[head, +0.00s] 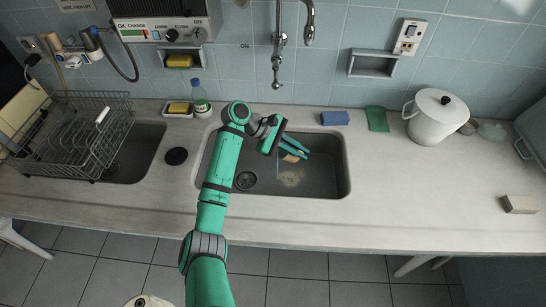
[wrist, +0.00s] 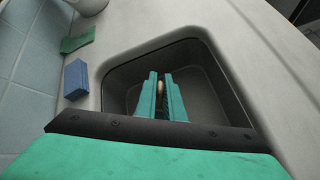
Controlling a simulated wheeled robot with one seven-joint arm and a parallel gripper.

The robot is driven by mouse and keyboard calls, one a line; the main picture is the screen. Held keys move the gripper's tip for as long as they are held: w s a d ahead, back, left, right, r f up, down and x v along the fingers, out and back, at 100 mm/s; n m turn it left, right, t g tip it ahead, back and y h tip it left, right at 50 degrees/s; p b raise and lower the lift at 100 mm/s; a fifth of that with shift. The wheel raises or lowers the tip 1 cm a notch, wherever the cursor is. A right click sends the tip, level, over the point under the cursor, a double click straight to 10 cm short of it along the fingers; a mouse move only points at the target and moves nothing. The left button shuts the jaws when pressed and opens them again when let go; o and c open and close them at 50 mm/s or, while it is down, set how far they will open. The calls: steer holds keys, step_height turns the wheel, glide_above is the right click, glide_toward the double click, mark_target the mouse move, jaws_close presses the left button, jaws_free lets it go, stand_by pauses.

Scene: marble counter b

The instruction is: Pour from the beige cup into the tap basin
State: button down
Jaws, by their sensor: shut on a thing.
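My gripper (head: 297,150) reaches over the tap basin (head: 330,180), the larger grey sink under the tap (head: 278,60). Its teal fingers are shut on the beige cup (head: 289,157), of which only a small part shows. In the wrist view, the cup (wrist: 160,87) is a narrow beige sliver between the fingertips (wrist: 162,90), with the basin (wrist: 205,90) around and below it. The cup's tilt and contents cannot be made out. A pale beige patch (head: 291,179) lies on the basin floor below the gripper.
A blue sponge (head: 334,118), a green cloth (head: 377,119) and a white pot (head: 437,116) stand behind and right of the basin. A bottle (head: 200,98) stands behind left. A wire dish rack (head: 75,130) sits at the left sink.

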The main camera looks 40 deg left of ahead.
steer(key=shift+a+r+h, duration=0.1)
steer(key=shift+r+h, duration=0.2)
steer(key=shift+a, duration=0.1)
steer(key=shift+s+a+t, duration=0.25)
steer(key=shift+t, duration=0.05)
steer(key=shift+w+d+r, duration=0.1)
steer(key=shift+w+d, duration=0.1)
steer(key=shift+d, duration=0.15)
steer(key=shift+s+a, duration=0.25)
steer(key=shift+w+d+r+h, duration=0.1)
steer(key=shift+d+r+h, duration=0.1)
steer(key=shift+h, duration=0.2)
steer(key=shift+s+a+t, duration=0.2)
steer(key=shift+a+t, duration=0.1)
steer(key=shift+a, duration=0.35)
steer(key=shift+r, duration=0.1)
steer(key=shift+d+r+h, duration=0.1)
steer(key=shift+d+h, duration=0.1)
steer(key=shift+h, duration=0.2)
